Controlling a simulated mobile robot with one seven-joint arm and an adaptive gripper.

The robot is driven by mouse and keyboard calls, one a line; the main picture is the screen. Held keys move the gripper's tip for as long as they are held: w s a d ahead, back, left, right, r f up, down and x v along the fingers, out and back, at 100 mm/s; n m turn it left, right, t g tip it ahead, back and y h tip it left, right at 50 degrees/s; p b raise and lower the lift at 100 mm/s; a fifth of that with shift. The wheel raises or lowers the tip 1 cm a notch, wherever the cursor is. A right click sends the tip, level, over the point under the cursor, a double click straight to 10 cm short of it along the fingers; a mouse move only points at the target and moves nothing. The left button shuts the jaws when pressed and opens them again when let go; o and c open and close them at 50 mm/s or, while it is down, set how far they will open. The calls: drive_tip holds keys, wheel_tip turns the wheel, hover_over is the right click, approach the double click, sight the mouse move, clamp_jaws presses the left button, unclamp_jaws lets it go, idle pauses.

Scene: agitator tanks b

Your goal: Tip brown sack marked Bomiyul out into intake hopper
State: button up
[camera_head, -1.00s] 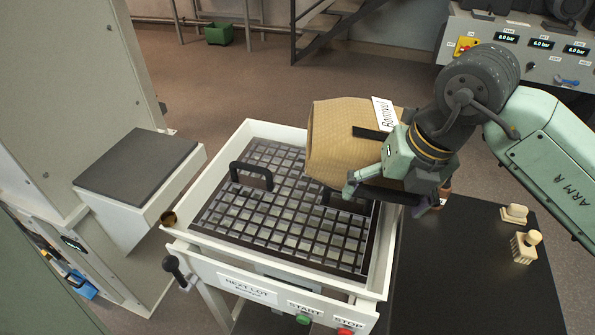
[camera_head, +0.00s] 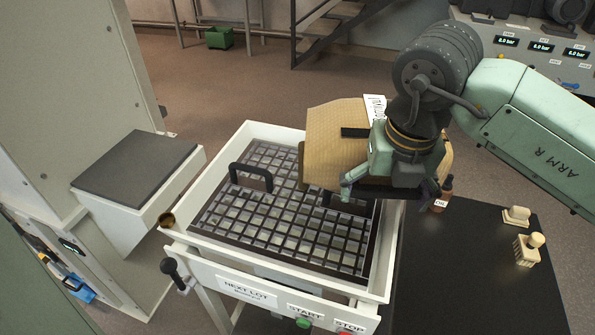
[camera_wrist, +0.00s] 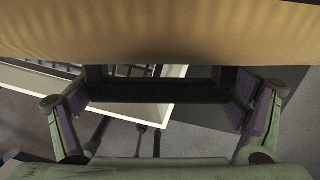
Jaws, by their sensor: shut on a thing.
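The brown sack (camera_head: 335,142) is held above the right part of the intake hopper, and its white label (camera_head: 376,106) is partly hidden by my arm. My gripper (camera_head: 362,160) is shut on the sack from its right side. The sack is tilted, with its left end over the hopper's grid. In the wrist view the sack (camera_wrist: 160,30) fills the top, and a dark bar (camera_wrist: 155,90) lies between my fingers. The intake hopper (camera_head: 262,132) is a white-rimmed box with a dark grid (camera_head: 270,215) and black handles. No contents are seen falling from the sack.
A black table (camera_head: 460,290) stands right of the hopper with a brown bottle (camera_head: 443,193) and two pale stamps (camera_head: 528,248). A grey-topped ledge (camera_head: 135,172) is at the left. START (camera_head: 304,322) and STOP (camera_head: 350,330) buttons sit on the hopper's front.

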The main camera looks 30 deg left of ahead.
sight(380, 186)
drive_tip(key=shift+s+a+r+t+h, duration=0.15)
drive_tip(key=shift+r+t+h, duration=0.1)
drive_tip(key=shift+r+h, duration=0.3)
drive_tip(key=shift+a+r+t+h, duration=0.15)
drive_tip(key=shift+r+t+h, duration=0.15)
drive_tip(key=shift+r, duration=0.35)
drive_tip(key=shift+s+a+r+t+h, duration=0.15)
drive_tip(key=shift+r+t+h, duration=0.1)
drive_tip(key=shift+r+h, duration=0.3)
idle(1.1)
drive_tip(key=shift+a+r+t+h, duration=0.2)
drive_tip(key=shift+r+t+h, duration=0.1)
drive_tip(key=shift+r, duration=0.25)
drive_tip(key=shift+s+a+r+n+t+h+p, duration=0.2)
drive_tip(key=shift+a+r+h+p, duration=0.1)
drive_tip(key=shift+r+h, duration=0.15)
drive_tip(key=shift+s+a+r+n+t+h+p, duration=0.15)
drive_tip(key=shift+a+r+t+h+p, duration=0.15)
drive_tip(key=shift+r, duration=0.2)
idle(2.0)
